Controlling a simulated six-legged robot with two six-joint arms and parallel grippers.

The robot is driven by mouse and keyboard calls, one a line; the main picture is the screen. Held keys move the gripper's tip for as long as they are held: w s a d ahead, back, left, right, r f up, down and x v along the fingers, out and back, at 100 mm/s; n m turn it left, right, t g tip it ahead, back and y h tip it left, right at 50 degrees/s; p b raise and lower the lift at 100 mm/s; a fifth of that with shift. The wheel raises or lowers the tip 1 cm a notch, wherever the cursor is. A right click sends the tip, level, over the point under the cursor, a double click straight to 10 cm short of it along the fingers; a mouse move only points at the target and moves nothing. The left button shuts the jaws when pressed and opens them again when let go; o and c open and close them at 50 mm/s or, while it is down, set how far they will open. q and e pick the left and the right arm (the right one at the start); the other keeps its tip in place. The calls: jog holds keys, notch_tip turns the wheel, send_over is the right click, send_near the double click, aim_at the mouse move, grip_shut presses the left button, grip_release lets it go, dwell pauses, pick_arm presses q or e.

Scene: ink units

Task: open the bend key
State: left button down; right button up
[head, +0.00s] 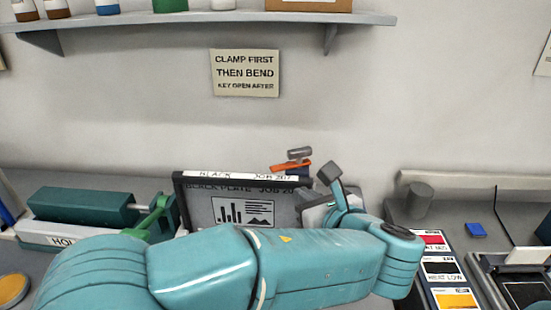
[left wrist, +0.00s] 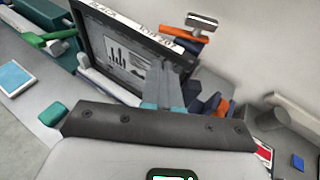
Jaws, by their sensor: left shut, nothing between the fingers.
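An orange lever with a grey cross handle, which looks like the bend key (head: 291,166), stands at the upper right corner of a black-framed plate (head: 198,205). It also shows in the left wrist view (left wrist: 183,34), behind and above my fingers. My left gripper (head: 316,203) is in front of the frame's right side, below the key. In the left wrist view my left gripper (left wrist: 176,88) is shut and empty, its fingers overlapping the frame's right edge. I see a gap between the fingers and the orange lever; contact is not visible. My right gripper is out of view.
A green bar unit (head: 80,206) with a green lever (head: 152,216) stands left of the frame. A grey cylinder (head: 419,199) and a blue block (head: 476,229) lie to the right. A shelf (head: 200,18) with jars crosses the wall above.

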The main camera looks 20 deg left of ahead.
pick_arm(q)
jog(key=d+r, duration=0.1)
jog(key=d, duration=0.2)
jog(key=p, duration=0.5)
send_near(283, 166)
jog(key=shift+m+h, duration=0.3)
jog(key=shift+m, duration=0.1)
jog(key=x, duration=0.4)
jog(key=shift+w+a+f, duration=0.1)
jog(key=shift+w+a, duration=0.1)
jog(key=shift+a, duration=0.2)
jog(key=shift+w+a, duration=0.15)
jog(key=shift+w, duration=0.1)
jog(key=shift+w+f+t, duration=0.1)
jog(key=shift+w+t, duration=0.05)
jog(key=shift+t, duration=0.15)
jog(key=shift+a, duration=0.1)
